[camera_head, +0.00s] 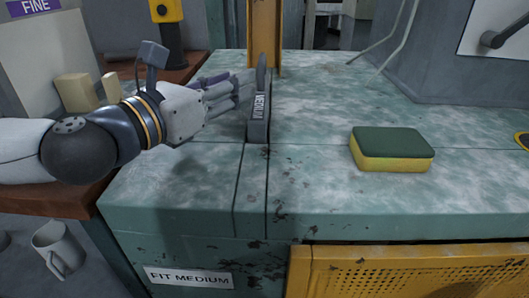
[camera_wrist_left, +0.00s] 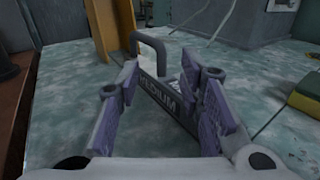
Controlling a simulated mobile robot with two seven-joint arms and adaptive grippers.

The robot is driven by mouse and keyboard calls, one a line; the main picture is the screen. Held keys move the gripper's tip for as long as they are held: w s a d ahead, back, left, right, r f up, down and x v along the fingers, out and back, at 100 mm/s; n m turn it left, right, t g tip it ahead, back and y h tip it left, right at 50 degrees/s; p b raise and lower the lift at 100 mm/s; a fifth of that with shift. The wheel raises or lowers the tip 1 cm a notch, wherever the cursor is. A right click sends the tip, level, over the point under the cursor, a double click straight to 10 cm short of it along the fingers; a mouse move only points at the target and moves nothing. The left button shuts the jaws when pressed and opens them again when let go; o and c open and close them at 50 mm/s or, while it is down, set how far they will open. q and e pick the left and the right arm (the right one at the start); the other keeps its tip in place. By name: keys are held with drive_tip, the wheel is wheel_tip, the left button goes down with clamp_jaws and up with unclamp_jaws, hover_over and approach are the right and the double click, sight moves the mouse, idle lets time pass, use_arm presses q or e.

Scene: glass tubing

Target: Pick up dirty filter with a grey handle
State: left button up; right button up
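A dark grey filter (camera_head: 258,118) marked "MEDIUM" stands upright, edge-on, at the slot lines in the green bench top. Its grey loop handle shows in the left wrist view (camera_wrist_left: 150,42), beyond the labelled bar (camera_wrist_left: 158,95). Whether its filter surface is dirty cannot be seen. My left gripper (camera_head: 243,88) reaches in from the left, its fingertips close to the filter's upper part. In the left wrist view the gripper (camera_wrist_left: 160,78) is open, with the labelled bar between its spread fingers. Contact cannot be told. My right gripper is out of view.
A green and yellow sponge (camera_head: 392,148) lies on the bench (camera_head: 320,190) to the right. A yellow post (camera_head: 264,35) rises behind the filter. A "FIT MEDIUM" label (camera_head: 189,277) is on the bench front. A metal mug (camera_head: 60,248) is low at left. The bench between filter and sponge is clear.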

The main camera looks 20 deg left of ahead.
sight(259, 73)
use_arm(q)
drive_tip(key=x, duration=0.3)
drive_tip(key=b+x, duration=0.1)
drive_tip(key=x, duration=0.2)
drive_tip(key=shift+w+d+f, duration=0.2)
drive_tip(key=shift+w+d, duration=0.05)
drive_tip(key=shift+w, duration=0.1)
clamp_jaws()
drive_tip(key=shift+r, duration=0.1)
